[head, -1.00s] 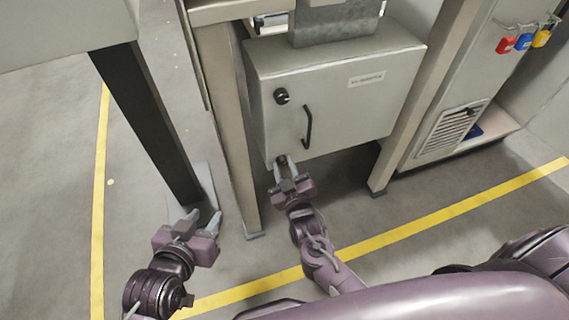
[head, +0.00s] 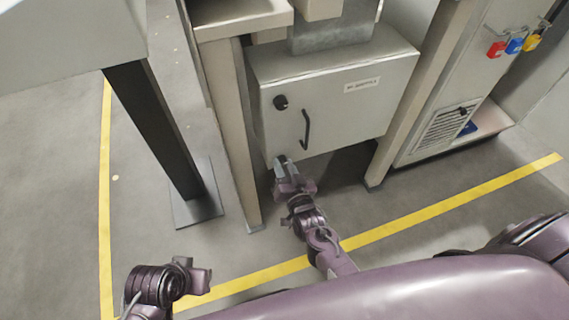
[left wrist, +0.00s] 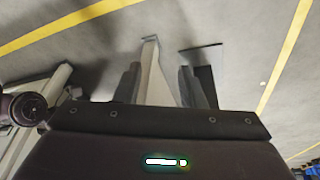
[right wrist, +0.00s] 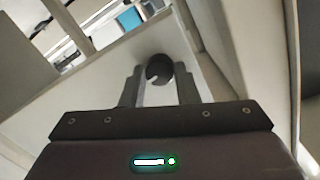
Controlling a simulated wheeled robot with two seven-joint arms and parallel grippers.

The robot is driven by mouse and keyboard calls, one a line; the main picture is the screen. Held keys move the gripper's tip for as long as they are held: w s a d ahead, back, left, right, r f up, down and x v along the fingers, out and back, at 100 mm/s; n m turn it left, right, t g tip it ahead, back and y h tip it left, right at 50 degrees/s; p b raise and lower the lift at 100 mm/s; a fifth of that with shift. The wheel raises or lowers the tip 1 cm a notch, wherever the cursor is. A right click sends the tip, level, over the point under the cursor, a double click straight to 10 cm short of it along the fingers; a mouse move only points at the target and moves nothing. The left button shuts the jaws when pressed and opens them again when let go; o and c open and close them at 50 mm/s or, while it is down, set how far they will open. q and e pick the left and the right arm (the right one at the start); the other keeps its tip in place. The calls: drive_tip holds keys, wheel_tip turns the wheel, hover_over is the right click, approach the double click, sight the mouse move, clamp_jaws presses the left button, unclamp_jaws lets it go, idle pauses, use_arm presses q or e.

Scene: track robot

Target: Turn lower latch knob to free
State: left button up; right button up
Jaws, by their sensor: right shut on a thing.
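The grey cabinet door (head: 345,105) carries a black upper latch knob (head: 280,102) near its left edge. The lower latch knob is at the door's bottom left corner, mostly hidden by my right gripper (head: 284,166) in the head view. In the right wrist view the round dark lower knob (right wrist: 158,68) sits between the fingertips of my right gripper (right wrist: 160,82), which is shut on it. My left gripper (head: 200,277) is low at the left, away from the cabinet. The left wrist view shows its fingers (left wrist: 163,85) apart with nothing held.
A black bar handle (head: 306,130) stands out from the door. Frame posts (head: 240,150) flank the cabinet left and right. A dark post with a floor plate (head: 198,207) stands at the left. Coloured padlocks (head: 515,45) hang at the right.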

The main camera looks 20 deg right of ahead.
use_arm(q)
drive_tip(key=shift+s+a+r+g, duration=0.2)
drive_tip(key=shift+a+g, duration=0.1)
drive_tip(key=shift+a, duration=0.15)
use_arm(e)
drive_tip(key=shift+m, duration=0.8)
use_arm(q)
drive_tip(key=shift+a+p, duration=0.1)
drive_tip(key=shift+p, duration=0.2)
use_arm(e)
drive_tip(key=o, duration=1)
use_arm(q)
drive_tip(key=shift+s+a+r+n+g+y+p, duration=0.2)
drive_tip(key=shift+a+g+y+p, duration=0.1)
drive_tip(key=shift+a+p, duration=0.15)
drive_tip(key=shift+s+a+r+n+g+y+p, duration=0.1)
drive_tip(key=shift+a+r+g+y+p, duration=0.1)
drive_tip(key=shift+a+g+y+p, duration=0.25)
use_arm(e)
drive_tip(key=s, duration=0.7)
drive_tip(key=shift+s+d+r, duration=0.1)
drive_tip(key=shift+s+r, duration=0.2)
drive_tip(key=shift+s, duration=0.1)
